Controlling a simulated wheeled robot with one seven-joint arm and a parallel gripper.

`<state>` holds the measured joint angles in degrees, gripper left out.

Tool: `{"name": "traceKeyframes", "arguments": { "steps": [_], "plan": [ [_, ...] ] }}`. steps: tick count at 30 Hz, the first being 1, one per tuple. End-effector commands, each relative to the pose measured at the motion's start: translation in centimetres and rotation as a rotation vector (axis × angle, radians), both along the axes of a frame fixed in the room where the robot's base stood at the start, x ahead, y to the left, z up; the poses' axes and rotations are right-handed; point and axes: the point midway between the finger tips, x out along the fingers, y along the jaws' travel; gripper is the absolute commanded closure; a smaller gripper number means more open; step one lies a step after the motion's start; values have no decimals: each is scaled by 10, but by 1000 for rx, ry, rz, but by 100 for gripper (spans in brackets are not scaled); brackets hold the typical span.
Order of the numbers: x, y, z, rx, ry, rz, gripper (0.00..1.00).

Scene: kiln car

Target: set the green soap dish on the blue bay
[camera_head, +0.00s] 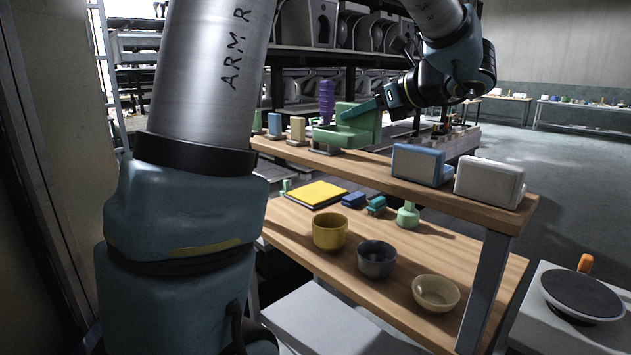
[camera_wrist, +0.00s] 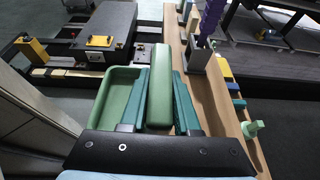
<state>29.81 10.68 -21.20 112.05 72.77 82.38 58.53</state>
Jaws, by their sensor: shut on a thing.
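The green soap dish (camera_head: 356,128) has a shallow tray and a tall upright back. My gripper (camera_head: 372,106) is shut on it, at the upright part. In the wrist view the green soap dish (camera_wrist: 112,100) shows its tray to the left, and its upright part is between the teal fingers of my gripper (camera_wrist: 160,75). In the head view the dish appears at the upper shelf's far edge; I cannot tell whether it touches anything.
The wooden upper shelf (camera_head: 375,165) holds a blue-backed piece (camera_head: 420,165), a white piece (camera_head: 489,182) and small blocks. Bowls and a yellow pad (camera_head: 317,193) sit on the lower shelf. A purple ridged column (camera_head: 326,101) stands close behind the dish.

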Motion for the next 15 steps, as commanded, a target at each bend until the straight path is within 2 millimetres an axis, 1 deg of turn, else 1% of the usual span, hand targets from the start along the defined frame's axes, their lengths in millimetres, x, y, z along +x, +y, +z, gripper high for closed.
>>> {"name": "traceKeyframes", "arguments": {
  "steps": [3,8,11,14,15],
  "plan": [
    [0,8,-11,1,1,-16,100],
    [3,23,-36,3,2,-49,100],
    [5,35,-57,4,3,-77,100],
    [8,52,-85,6,7,-111,100],
    [9,60,-98,7,8,-128,100]
  ]
}}
